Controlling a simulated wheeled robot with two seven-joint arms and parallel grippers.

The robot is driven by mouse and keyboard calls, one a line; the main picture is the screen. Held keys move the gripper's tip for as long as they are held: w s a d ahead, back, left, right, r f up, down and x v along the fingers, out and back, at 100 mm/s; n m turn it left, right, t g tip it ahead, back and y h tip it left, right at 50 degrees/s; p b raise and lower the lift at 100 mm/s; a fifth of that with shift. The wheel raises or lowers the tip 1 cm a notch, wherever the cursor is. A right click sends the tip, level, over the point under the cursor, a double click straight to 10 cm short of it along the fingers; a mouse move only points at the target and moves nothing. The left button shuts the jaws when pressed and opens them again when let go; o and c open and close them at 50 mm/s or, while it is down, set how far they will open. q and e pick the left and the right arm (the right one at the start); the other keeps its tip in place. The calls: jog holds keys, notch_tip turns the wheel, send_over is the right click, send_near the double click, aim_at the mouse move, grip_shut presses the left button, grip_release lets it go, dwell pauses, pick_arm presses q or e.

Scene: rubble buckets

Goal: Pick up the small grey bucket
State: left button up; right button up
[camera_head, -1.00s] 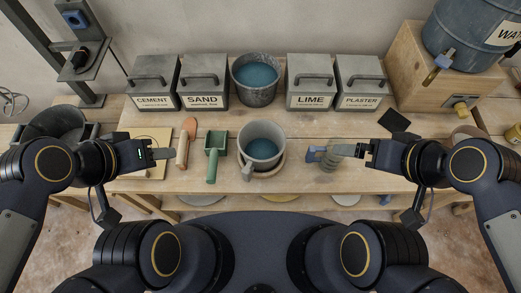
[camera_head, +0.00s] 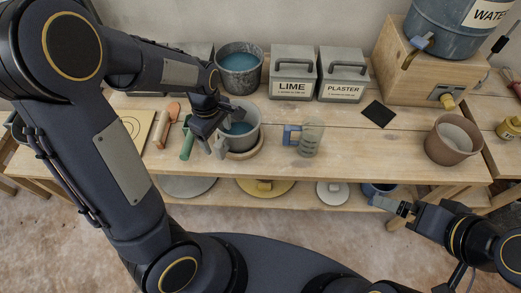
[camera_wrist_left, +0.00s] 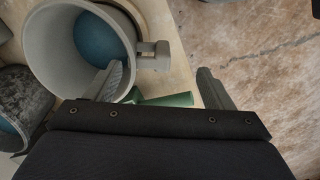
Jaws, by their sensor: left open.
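The small grey bucket (camera_head: 250,140) is light grey, upright on a round wooden board, with blue liquid inside. My left gripper (camera_head: 222,136) is open over its left front side and hides part of it. In the left wrist view, the bucket (camera_wrist_left: 48,48) is at the upper left, with its side handle (camera_wrist_left: 152,56) just beyond the fingertips and roughly between them. One finger of my left gripper (camera_wrist_left: 163,78) overlaps the rim; the other is clear of it. I cannot tell if they touch. My right gripper (camera_head: 391,206) is low at the right, away from the bucket; its jaw gap is unclear.
A darker bucket (camera_head: 240,72) stands behind. A green scoop (camera_head: 187,146) lies left of the bucket, and a clear ribbed item with a blue part (camera_head: 308,140) stands right. Lime (camera_head: 292,88) and plaster (camera_head: 343,90) boxes stand at the back. The bench front between is clear.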

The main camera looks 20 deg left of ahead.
aim_at(226, 152)
pick_arm(q)
jog(key=shift+w+d+f, duration=0.2)
jog(key=shift+f, duration=0.4)
jog(key=shift+w+f+n, duration=0.1)
jog(key=shift+f+n, duration=0.2)
jog(key=f, duration=0.7)
jog(key=shift+w+d+f, duration=0.15)
jog(key=shift+w+f, duration=0.15)
jog(key=shift+w, duration=0.1)
jog(key=shift+c, duration=0.3)
jog(key=c, duration=1.2)
jog(key=shift+o, duration=0.2)
jog(key=shift+r, duration=0.15)
